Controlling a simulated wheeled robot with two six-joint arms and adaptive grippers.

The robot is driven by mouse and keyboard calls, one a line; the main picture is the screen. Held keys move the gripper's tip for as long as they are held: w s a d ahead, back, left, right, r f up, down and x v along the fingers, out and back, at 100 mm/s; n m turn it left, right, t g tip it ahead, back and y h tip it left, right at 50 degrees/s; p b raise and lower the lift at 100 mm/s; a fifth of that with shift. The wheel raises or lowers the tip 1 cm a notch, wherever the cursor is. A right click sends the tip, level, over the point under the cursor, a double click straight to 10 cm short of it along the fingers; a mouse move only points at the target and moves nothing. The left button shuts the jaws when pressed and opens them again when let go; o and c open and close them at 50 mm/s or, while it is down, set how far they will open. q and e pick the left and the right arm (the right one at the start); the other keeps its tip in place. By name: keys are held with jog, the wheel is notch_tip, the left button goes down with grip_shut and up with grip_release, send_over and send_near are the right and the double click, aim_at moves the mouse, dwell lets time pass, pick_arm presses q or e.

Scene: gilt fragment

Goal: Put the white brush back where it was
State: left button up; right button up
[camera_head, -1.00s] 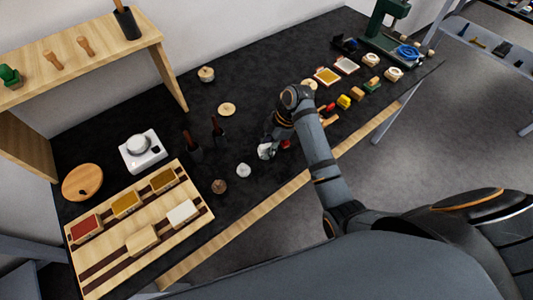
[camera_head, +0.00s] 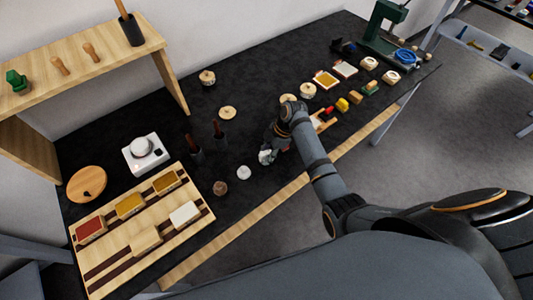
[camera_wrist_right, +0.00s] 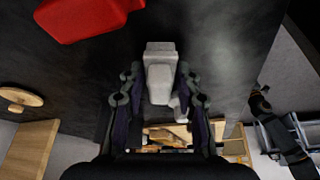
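My right gripper (camera_head: 270,150) is over the middle of the dark table. In the right wrist view it (camera_wrist_right: 160,95) has its two fingers close on either side of a pale, block-like piece, which I take to be the white brush (camera_wrist_right: 160,75). In the head view the white brush (camera_head: 265,157) shows at the gripper's tip; whether it touches the table cannot be told. My left gripper is not in view.
A striped wooden board (camera_head: 115,262) with several coloured blocks stands at the left. A white scale (camera_head: 146,154), two dark upright holders, and small round pieces are nearby. A wooden shelf (camera_head: 95,65) stands behind. Several small blocks and pads lie at the right, before a green press (camera_head: 385,22).

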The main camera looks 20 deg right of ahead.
jog(key=shift+o, duration=1.4)
jog(key=shift+r, duration=0.2)
jog(key=shift+d+r, duration=0.2)
jog(key=shift+r, duration=0.1)
jog(key=b+v, duration=0.2)
jog(key=v, duration=0.9)
jog(key=shift+r+b, duration=0.15)
jog(key=shift+b, duration=0.25)
